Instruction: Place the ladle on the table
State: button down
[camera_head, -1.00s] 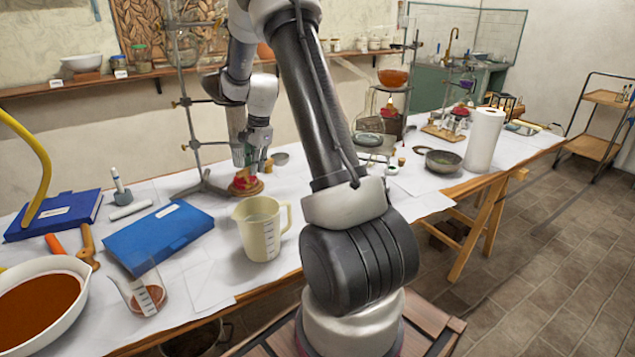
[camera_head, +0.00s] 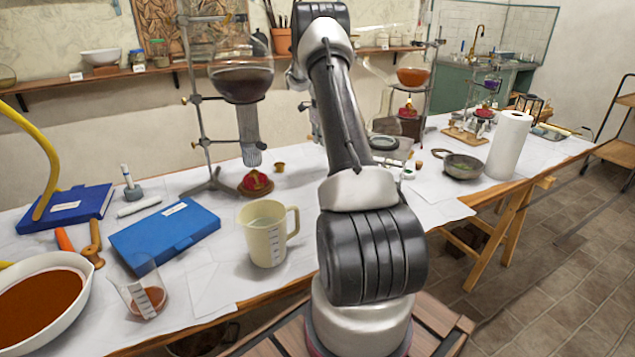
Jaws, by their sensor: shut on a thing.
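My gripper is hidden behind my own raised arm, so I cannot see its jaws or what is in them. I cannot make out the ladle anywhere in this view. The long table (camera_head: 215,262) is covered with white sheets and runs from the lower left to the back right. My arm stands in front of its middle and hides part of it.
A cream measuring jug (camera_head: 264,238), a blue case (camera_head: 165,236), a small beaker (camera_head: 145,297) and a bowl of brown stuff (camera_head: 40,305) stand at the front left. A round flask (camera_head: 241,84) hangs behind. A dark pan (camera_head: 463,166) and paper roll (camera_head: 508,145) stand right.

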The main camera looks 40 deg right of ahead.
jog(key=shift+m, duration=0.7)
jog(key=x, duration=0.5)
jog(key=shift+w+d+f, duration=0.2)
jog(key=shift+w+d, duration=0.05)
jog(key=shift+s+a+x, duration=0.1)
jog(key=shift+a+x, duration=0.05)
jog(key=shift+x, duration=0.6)
jog(key=shift+s+a+x, duration=0.1)
jog(key=shift+s+x, duration=0.05)
jog(key=shift+x, duration=0.6)
jog(key=shift+s+a+x, duration=0.1)
jog(key=shift+a+x, duration=0.05)
jog(key=shift+x, duration=0.6)
jog(key=shift+f, duration=0.3)
jog(key=c, duration=1.4)
grip_release()
jog(key=shift+o, duration=0.2)
jog(key=v, duration=1.2)
jog(key=shift+w, duration=0.2)
